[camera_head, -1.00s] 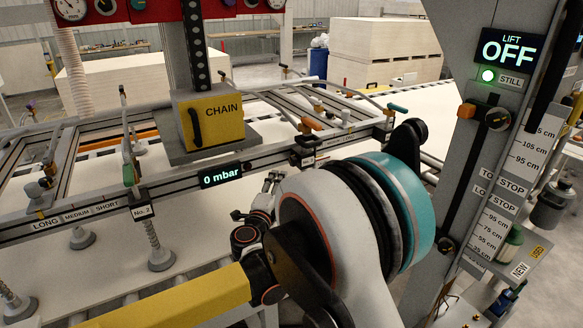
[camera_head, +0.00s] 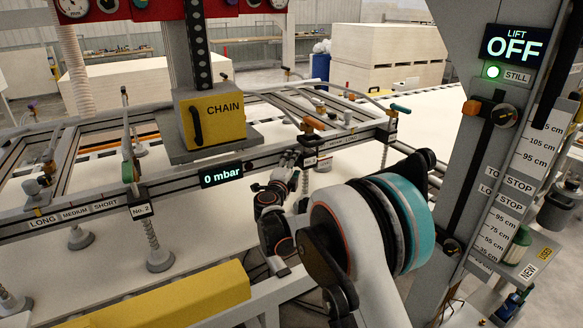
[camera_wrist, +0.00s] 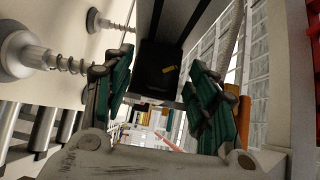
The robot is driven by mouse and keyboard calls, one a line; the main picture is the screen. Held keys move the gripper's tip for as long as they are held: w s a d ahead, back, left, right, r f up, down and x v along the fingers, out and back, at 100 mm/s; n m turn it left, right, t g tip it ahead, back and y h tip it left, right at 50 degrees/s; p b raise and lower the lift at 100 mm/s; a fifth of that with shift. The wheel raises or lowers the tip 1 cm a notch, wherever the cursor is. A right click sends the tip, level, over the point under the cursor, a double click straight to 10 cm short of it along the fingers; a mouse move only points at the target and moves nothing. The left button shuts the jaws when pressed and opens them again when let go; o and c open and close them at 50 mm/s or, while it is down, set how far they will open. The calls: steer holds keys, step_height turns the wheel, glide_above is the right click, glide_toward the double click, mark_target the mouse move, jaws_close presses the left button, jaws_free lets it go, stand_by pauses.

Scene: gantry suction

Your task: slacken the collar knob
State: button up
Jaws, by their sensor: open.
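My gripper (camera_head: 288,160) is at the front beam (camera_head: 255,157) of the suction frame, to the right of the 0 mbar display. In the wrist view my gripper (camera_wrist: 160,62) is open, with its teal-padded fingers apart. A dark block (camera_wrist: 155,75) with a small yellow label shows between and beyond the fingers; I cannot tell whether they touch it. No part is clearly marked as the collar knob. A black knob (camera_head: 505,116) sits on the right column, and another dark knob (camera_head: 452,247) is lower on it. Both are apart from my gripper.
The yellow CHAIN box (camera_head: 212,117) hangs above the frame. Suction cups (camera_head: 160,260) hang below it over pale boards. The lift panel (camera_head: 512,45) reads OFF, with a green STILL lamp (camera_head: 493,72). A yellow beam (camera_head: 170,300) lies in front at the lower left.

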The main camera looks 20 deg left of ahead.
steer(key=c, duration=1.1)
steer(key=shift+o, duration=0.2)
steer(key=shift+r, duration=0.1)
steer(key=shift+w+a+r+n+g+h+p, duration=0.15)
steer(key=shift+n+g+h+p, duration=0.1)
steer(key=shift+n+g+p, duration=0.5)
steer(key=shift+s+d+r+n+g+h+p, duration=0.1)
steer(key=shift+n+g+h+p, duration=0.2)
steer(key=shift+n+g+p, duration=0.5)
steer(key=shift+w+a+r+n+g+h+p, duration=0.15)
steer(key=shift+n+g+h+p, duration=0.1)
steer(key=shift+n+g+p, duration=0.5)
steer(key=shift+s, duration=0.1)
